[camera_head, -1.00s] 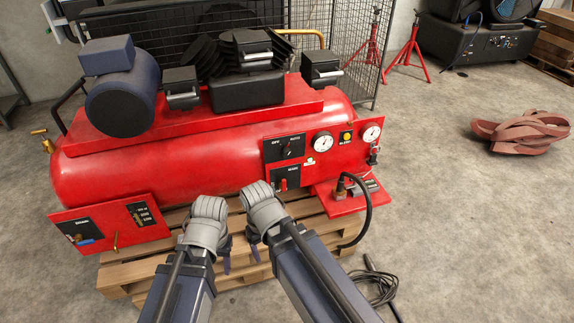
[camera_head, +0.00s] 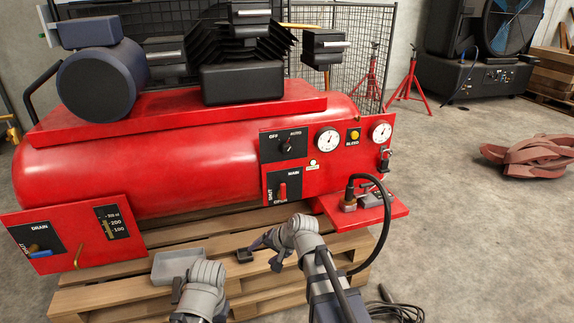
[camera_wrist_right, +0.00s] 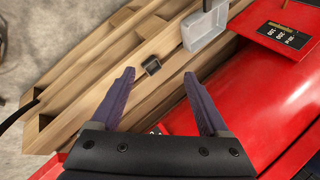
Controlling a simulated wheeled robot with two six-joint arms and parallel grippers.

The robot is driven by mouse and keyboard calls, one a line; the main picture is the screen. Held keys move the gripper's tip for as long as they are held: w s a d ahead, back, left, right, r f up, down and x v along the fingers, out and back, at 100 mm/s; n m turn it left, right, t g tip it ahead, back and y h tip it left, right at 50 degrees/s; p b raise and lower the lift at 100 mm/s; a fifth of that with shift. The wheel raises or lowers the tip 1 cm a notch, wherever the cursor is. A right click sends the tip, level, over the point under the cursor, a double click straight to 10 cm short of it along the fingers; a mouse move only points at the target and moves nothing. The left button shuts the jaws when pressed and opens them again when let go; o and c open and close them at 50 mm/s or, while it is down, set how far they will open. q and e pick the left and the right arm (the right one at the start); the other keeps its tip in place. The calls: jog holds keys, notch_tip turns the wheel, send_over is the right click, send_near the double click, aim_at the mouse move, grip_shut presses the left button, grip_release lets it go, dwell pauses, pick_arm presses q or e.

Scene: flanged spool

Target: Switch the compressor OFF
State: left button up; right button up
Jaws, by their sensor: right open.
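The red compressor (camera_head: 150,165) lies on a wooden pallet. Its control panel at the right has a black rotary knob (camera_head: 287,146) between the marks OFF and AUTO; which way it points is hard to tell. Below is a red lever (camera_head: 283,190) on a plate marked MAIN. My right gripper (camera_head: 262,249) is below and left of the panel, over the pallet, apart from the controls. In the right wrist view its two fingers (camera_wrist_right: 160,73) are spread and empty. My left arm ends low in the middle of the head view; its left gripper (camera_head: 181,289) is mostly hidden.
A grey tray (camera_head: 178,264) and a small black open box (camera_head: 244,256) sit on the pallet (camera_head: 100,299). A black hose (camera_head: 384,225) arches at the panel's right. A drain panel (camera_head: 70,238) is at left. Gauges and a yellow BLEED button (camera_head: 353,135) are beside the knob.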

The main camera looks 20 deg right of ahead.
jog(key=w+r+m+t+y, duration=0.2)
jog(key=w+r+m+t, duration=0.3)
jog(key=w, duration=0.4)
jog(key=m+t+h, duration=0.6)
jog(key=m+t, duration=0.1)
jog(key=m, duration=1.5)
send_near(288, 150)
jog(key=w, duration=0.3)
jog(key=shift+w+a, duration=0.15)
jog(key=shift+w, duration=1.75)
jog(key=shift+w+a, duration=0.1)
jog(key=shift+w, duration=1.8)
jog(key=shift+c, duration=0.2)
grip_shut()
